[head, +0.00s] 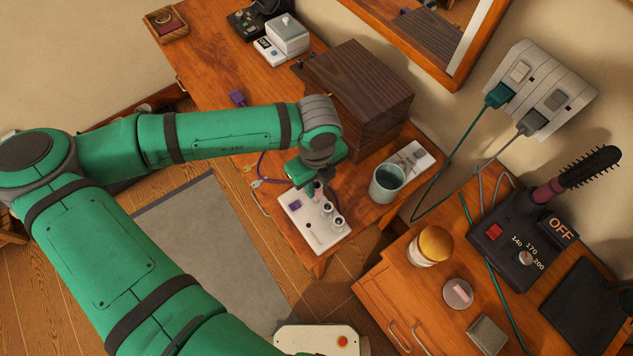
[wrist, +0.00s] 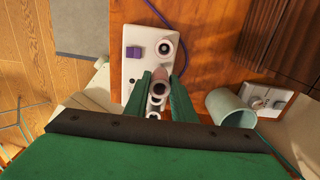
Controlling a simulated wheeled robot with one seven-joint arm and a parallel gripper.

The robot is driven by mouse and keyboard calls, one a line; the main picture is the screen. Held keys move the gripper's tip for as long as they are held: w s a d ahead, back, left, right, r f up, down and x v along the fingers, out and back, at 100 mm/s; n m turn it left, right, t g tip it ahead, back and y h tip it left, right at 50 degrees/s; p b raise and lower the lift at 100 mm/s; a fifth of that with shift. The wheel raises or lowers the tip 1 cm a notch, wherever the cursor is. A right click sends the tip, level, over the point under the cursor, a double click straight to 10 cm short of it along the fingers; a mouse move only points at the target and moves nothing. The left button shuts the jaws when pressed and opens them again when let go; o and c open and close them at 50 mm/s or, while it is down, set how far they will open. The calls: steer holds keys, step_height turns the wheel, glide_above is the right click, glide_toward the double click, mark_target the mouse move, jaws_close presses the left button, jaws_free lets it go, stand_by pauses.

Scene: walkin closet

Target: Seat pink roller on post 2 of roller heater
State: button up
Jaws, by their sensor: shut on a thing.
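The white roller heater (head: 314,228) lies on the wooden desk below my arm. It has a purple switch (head: 295,204) and several posts or rollers in a row, two of which (head: 338,222) stand clear of my gripper. My gripper (head: 318,180) is over the heater's far end, shut on the pink roller (head: 318,189). In the wrist view the pink roller (wrist: 161,86) is between the two green fingers, upright above the row. One pale ringed post (wrist: 165,47) shows beyond it. Whether the roller touches a post is hidden.
A teal cup (head: 388,183) stands right of the heater, and a dark wooden box (head: 358,92) stands behind my gripper. A purple cord (head: 262,165) runs from the heater. A jar (head: 431,246) and hot brush stand on the nearer cabinet.

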steer(key=shift+f, duration=2.4)
stand_by(2.7)
steer(key=o, duration=1.1)
steer(key=shift+o, duration=0.2)
step_height(320, 180, up, 11)
steer(key=shift+s+f, duration=0.1)
steer(key=shift+f, duration=0.05)
